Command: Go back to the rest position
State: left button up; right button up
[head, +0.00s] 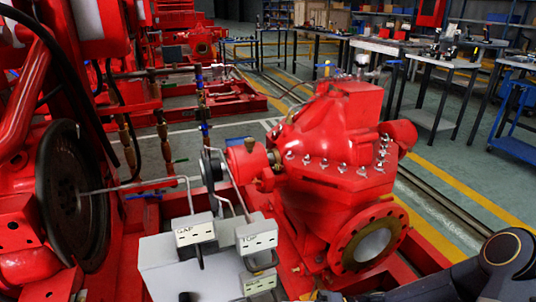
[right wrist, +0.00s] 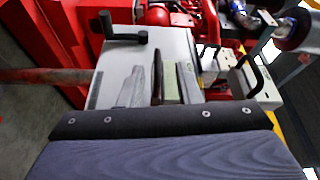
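The task names no object besides my own arms. My right arm (head: 502,262) shows in the lower right corner of the head view, in front of the red pump. In the right wrist view a dark grey body of my right arm (right wrist: 165,152) fills the bottom. Its fingertips cannot be made out, so its opening is unclear. No held object is visible there. My left gripper is outside the head view.
A red pump (head: 335,150) and a dark flywheel (head: 72,195) stand close ahead. Between them are grey boxes marked GAP (head: 195,233) and TOP (head: 257,239). Workbenches (head: 447,62) stand behind.

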jog(key=s+d+r+m+t+h, duration=0.3)
jog(key=s+d+r+t+h, duration=0.2)
jog(key=s+d+r+h, duration=0.85)
notch_tip(320, 180, up, 29)
jog(key=s+h+p, duration=0.1)
jog(key=p, duration=3.1)
jog(key=shift+r, duration=0.2)
jog(key=shift+d, duration=0.1)
